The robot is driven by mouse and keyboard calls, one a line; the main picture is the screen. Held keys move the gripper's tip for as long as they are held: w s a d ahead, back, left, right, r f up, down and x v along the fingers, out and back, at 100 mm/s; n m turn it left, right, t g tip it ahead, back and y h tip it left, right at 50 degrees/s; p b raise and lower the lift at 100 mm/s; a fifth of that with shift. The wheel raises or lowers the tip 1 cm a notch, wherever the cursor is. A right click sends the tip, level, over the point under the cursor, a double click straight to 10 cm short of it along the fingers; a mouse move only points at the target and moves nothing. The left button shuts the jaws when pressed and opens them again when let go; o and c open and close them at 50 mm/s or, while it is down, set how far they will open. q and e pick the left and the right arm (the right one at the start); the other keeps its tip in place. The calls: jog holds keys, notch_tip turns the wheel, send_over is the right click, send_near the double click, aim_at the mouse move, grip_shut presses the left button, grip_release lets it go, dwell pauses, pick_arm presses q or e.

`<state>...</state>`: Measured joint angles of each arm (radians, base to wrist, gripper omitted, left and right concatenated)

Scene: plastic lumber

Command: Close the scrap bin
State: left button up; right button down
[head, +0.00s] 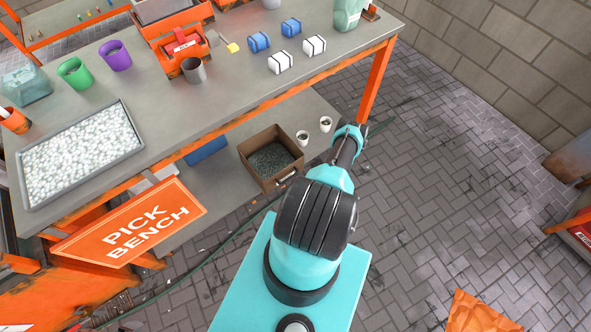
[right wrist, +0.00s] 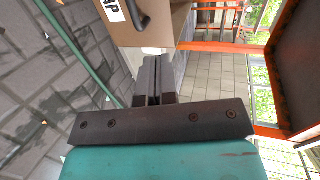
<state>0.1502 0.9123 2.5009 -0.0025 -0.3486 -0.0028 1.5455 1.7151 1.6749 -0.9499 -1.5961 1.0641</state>
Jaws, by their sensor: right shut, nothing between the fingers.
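The scrap bin (head: 270,157) is a brown open-topped box low under the bench in the head view. It stands out past the bench's front edge, with dark granules visible inside. In the right wrist view its brown front (right wrist: 163,25) shows a black handle (right wrist: 137,14) and part of a white label. My right gripper (right wrist: 152,72) is shut and empty, its fingertips close to the lower part of this front. I cannot tell whether they touch it. In the head view the right arm hides the gripper. My left gripper is not in view.
The bench (head: 225,110) holds a tray of pale pellets (head: 78,152), several cups, and blue and white rolls. A "PICK BENCH" sign (head: 130,222) hangs at its front.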

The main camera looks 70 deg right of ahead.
aim_at(291, 165)
jog(key=x, duration=0.9)
jog(key=r+x, duration=0.1)
jog(key=x, duration=0.4)
jog(key=shift+w+d+r, duration=0.1)
